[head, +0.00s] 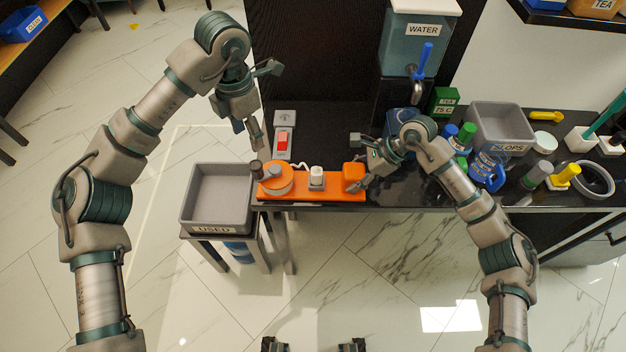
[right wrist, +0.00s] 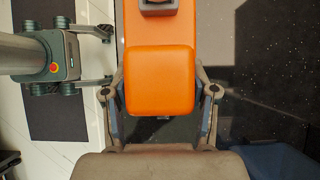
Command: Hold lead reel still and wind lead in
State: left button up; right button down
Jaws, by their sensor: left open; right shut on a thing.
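The orange lead reel (head: 330,190) lies along the front edge of the dark counter. Its round drum (head: 279,181) is at the left end, with a dark crank knob (head: 256,168) at the drum's left edge. A white plug (head: 317,174) stands on the middle, and a short pale lead runs from it towards the drum. My right gripper (head: 361,181) is shut on the orange block (right wrist: 160,80) at the reel's right end, one finger on each side. My left gripper (head: 248,134) is open and empty, above and behind the crank knob, apart from the reel.
A grey USED tray (head: 213,228) stands on a low stand left of the reel. A panel with a red switch (head: 283,141) is behind the drum. A water dispenser (head: 412,60), blue jug (head: 487,170), bottles and SLOPS tub (head: 501,128) crowd the right side.

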jog(key=shift+f, duration=0.35)
jog(key=c, duration=0.8)
grip_release()
jog(key=o, duration=0.5)
jog(key=shift+o, duration=0.3)
jog(key=shift+w, duration=0.1)
jog(key=shift+r, duration=0.15)
jog(key=shift+r, duration=0.1)
jog(key=shift+d+r, duration=0.15)
jog(key=shift+v, duration=3.6)
